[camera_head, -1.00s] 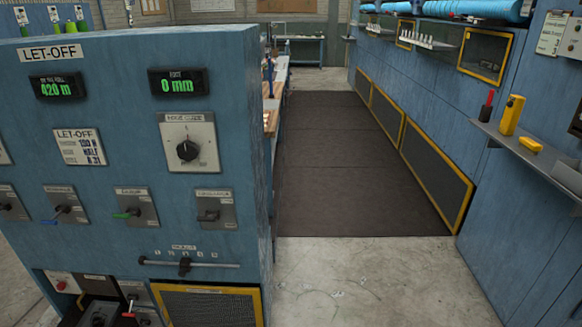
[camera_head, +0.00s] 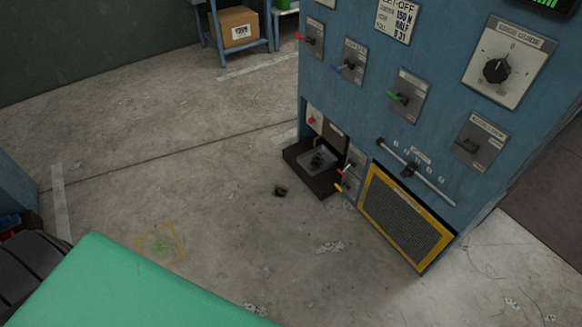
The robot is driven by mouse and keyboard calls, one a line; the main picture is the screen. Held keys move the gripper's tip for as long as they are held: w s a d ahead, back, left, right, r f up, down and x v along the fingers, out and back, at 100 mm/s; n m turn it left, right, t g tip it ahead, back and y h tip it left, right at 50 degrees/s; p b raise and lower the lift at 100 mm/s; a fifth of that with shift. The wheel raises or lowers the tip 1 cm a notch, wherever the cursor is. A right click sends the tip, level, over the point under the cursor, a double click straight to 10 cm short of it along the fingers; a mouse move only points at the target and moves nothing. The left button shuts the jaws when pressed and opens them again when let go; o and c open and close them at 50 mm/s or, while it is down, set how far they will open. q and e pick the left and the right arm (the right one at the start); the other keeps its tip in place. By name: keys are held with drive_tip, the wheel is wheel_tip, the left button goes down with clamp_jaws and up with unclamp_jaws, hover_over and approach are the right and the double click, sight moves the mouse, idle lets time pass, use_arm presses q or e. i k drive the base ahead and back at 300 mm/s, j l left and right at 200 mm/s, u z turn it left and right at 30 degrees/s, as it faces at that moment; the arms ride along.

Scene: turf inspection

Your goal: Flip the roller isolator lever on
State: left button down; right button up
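The blue let-off cabinet (camera_head: 335,95) stands at the right. Its sloping row holds a red-handled lever (camera_head: 311,40), a blue-handled lever (camera_head: 347,64), a green-handled lever (camera_head: 400,97) and a dark switch (camera_head: 470,145) on a grey plate. Neither of my grippers is in view.
A dark open tray (camera_head: 316,168) juts from the cabinet's base near a yellow-framed grille (camera_head: 405,216). A round dial (camera_head: 497,69) and a slider (camera_head: 409,170) are on the panel. A green surface (camera_head: 130,290) fills the lower left. The concrete floor between is mostly clear.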

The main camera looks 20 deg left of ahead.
sight(350, 162)
drive_tip(key=u, duration=0.3)
drive_tip(key=i+j, duration=0.15)
drive_tip(key=j, duration=0.25)
drive_tip(key=i+j, duration=0.15)
drive_tip(key=j, duration=0.2)
drive_tip(key=i+j+u, duration=0.1)
drive_tip(key=j, duration=0.3)
drive_tip(key=i+j, duration=0.2)
drive_tip(key=j, duration=0.15)
drive_tip(key=i+j, duration=0.15)
drive_tip(key=j, duration=0.25)
drive_tip(key=i+j+u, duration=0.1)
drive_tip(key=j, duration=0.25)
drive_tip(key=i+j, duration=0.25)
drive_tip(key=j, duration=0.15)
